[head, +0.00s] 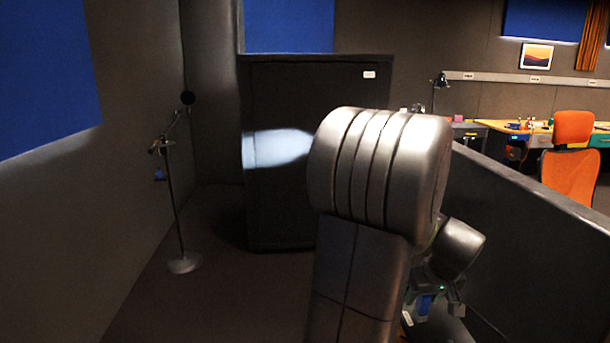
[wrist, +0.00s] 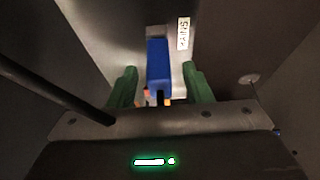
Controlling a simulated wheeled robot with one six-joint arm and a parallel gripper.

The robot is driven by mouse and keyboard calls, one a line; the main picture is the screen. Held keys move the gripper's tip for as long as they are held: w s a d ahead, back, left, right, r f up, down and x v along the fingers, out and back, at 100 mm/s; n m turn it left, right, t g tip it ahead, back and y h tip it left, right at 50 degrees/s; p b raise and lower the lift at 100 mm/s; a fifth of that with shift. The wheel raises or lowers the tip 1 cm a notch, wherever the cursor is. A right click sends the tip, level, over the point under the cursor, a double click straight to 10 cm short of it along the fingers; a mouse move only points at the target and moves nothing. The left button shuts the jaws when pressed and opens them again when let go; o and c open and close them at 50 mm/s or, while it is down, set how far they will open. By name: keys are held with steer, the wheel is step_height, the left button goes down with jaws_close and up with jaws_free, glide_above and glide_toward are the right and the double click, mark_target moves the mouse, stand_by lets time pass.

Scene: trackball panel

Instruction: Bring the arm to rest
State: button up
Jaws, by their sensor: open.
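My gripper (wrist: 159,70) shows in the wrist view as two green fingers set well apart. A blue block-like part (wrist: 158,62) appears between and beyond the fingers, with small orange bits at its near end. I cannot tell what it is or whether it touches either finger. In the head view my arm rises in the middle, bent at a large metal joint, and its far end hangs low at the right, partly hidden behind the arm. No trackball or panel controls can be made out.
A dark cabinet (head: 290,90) stands behind my arm. A microphone stand (head: 176,220) is on the floor at left. A low dark partition (head: 530,215) runs close along the right; beyond it are an orange chair (head: 572,150) and desks. The floor at left centre is clear.

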steer(key=shift+f+b, duration=0.4)
steer(key=shift+f, duration=0.05)
steer(key=v, duration=1.4)
steer(key=x, duration=1.4)
step_height(320, 180, up, 4)
steer(key=p, duration=0.3)
steer(key=shift+f, duration=0.2)
steer(key=shift+p, duration=0.5)
step_height(320, 180, up, 5)
steer(key=p, duration=0.4)
steer(key=shift+w, duration=0.1)
